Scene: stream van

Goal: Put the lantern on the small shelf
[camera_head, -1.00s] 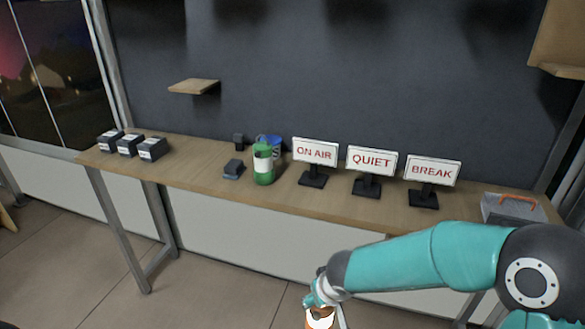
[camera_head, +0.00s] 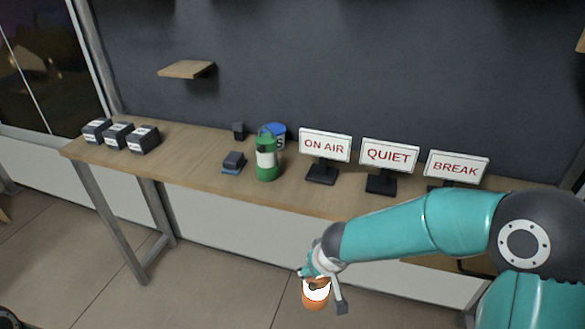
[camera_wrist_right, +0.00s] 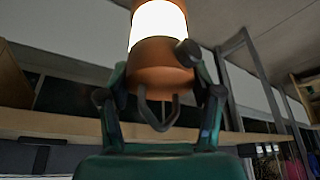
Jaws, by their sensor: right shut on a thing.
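An orange lantern (camera_head: 315,299) with a glowing white middle hangs low in front of the workbench in the head view. My right gripper (camera_head: 316,272) is shut on it. In the right wrist view the lantern (camera_wrist_right: 158,22) stands between the two fingers of the right gripper (camera_wrist_right: 155,78), with its wire handle toward the palm. The small shelf (camera_head: 183,69) is a bare wooden board on the dark wall, up and to the left, well apart from the lantern. My left gripper is not in view.
The workbench (camera_head: 205,178) holds three dark boxes (camera_head: 119,136), a small blue-black block (camera_head: 233,162), a green-and-white canister (camera_head: 266,160), a blue container (camera_head: 274,132) and signs reading ON AIR (camera_head: 325,145), QUIET (camera_head: 389,155) and BREAK (camera_head: 456,166). The air around the shelf is clear.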

